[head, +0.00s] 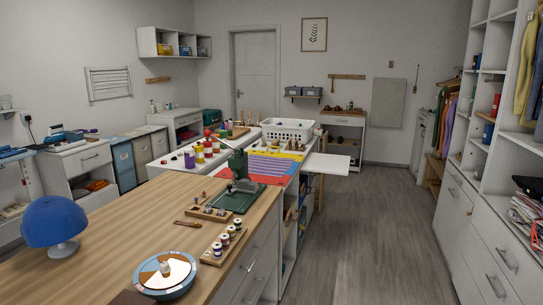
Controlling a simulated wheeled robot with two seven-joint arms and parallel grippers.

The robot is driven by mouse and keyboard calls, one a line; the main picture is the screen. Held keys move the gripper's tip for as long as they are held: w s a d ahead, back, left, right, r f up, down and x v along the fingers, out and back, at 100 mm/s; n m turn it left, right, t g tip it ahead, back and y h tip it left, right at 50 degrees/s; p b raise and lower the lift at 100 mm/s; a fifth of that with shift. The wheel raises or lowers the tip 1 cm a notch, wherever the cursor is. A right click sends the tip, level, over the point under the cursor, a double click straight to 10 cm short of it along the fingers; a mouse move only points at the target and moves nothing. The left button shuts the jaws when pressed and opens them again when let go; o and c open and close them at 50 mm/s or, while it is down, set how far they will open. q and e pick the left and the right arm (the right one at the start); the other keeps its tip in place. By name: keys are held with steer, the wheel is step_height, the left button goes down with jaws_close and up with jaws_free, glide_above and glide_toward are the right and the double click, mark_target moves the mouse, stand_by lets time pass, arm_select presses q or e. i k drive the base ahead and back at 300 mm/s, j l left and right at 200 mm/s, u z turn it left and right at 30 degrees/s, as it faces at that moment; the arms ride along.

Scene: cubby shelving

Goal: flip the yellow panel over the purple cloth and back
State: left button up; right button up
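A patchwork of coloured cloth lies flat on the far white-topped table, small in the head view. A purple cloth (266,166) with striped lines takes up its middle. A yellow panel (292,156) shows as a narrow strip along the far side of the purple. Whether the yellow is folded or flat is too small to tell. A red strip lies along the near side. Neither of my grippers is in view.
A white basket (288,131) stands behind the cloth. Grey floor (360,230) is open between counter and right shelving.

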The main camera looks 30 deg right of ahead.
mark_target(298, 158)
steer(key=i+l, duration=0.1)
steer(key=l, duration=0.25)
steer(key=i+l+u, duration=0.1)
steer(key=l, duration=0.25)
steer(key=i+l, duration=0.1)
steer(key=l, duration=0.25)
steer(key=i+l+u, duration=0.1)
steer(key=l, duration=0.3)
steer(key=i+l+u, duration=0.1)
steer(key=i+l, duration=0.15)
steer(key=l, duration=0.2)
steer(key=i+l+u, duration=0.1)
steer(key=l, duration=0.35)
steer(key=i+l+u, duration=0.15)
steer(key=l, duration=0.3)
steer(key=i+l+u, duration=0.1)
steer(key=l, duration=0.4)
steer(key=i+l+u, duration=0.1)
steer(key=l, duration=0.4)
steer(key=i+l+u, duration=0.1)
steer(key=l, duration=0.4)
steer(key=i, duration=0.05)
